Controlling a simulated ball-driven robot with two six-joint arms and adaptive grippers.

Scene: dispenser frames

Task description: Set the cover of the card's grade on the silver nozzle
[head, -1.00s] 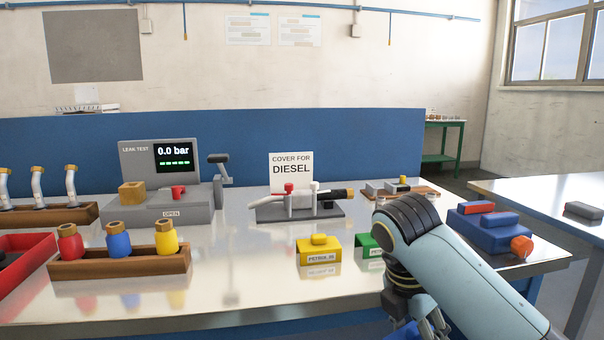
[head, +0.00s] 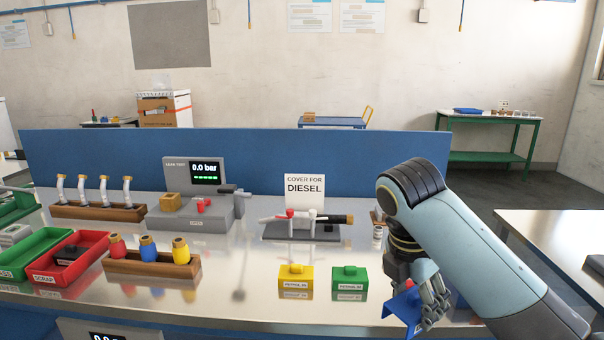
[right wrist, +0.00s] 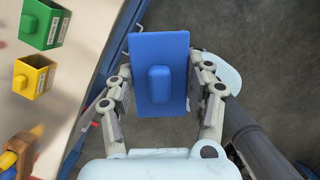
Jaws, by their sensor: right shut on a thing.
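The card (head: 304,189) reads "COVER FOR DIESEL" and stands behind the nozzle. The silver nozzle (head: 300,216), with a red part and a black end, lies on a dark stand (head: 290,236) on the bench. My right gripper (head: 432,300) is shut on a blue cover (head: 400,306), held to the right of the green cover, near the bench's front edge. In the right wrist view the blue cover (right wrist: 158,50) sits between the fingers (right wrist: 160,92), its raised grip facing the camera; no label shows. A yellow cover (head: 296,280) and a green cover (head: 350,281) stand on the bench. My left gripper is out of view.
A leak tester (head: 190,212) stands left of the nozzle. A wooden rack (head: 150,268) holds red, blue and yellow pieces, beside a red scrap tray (head: 50,277). The bench is clear between the nozzle stand and the yellow and green covers.

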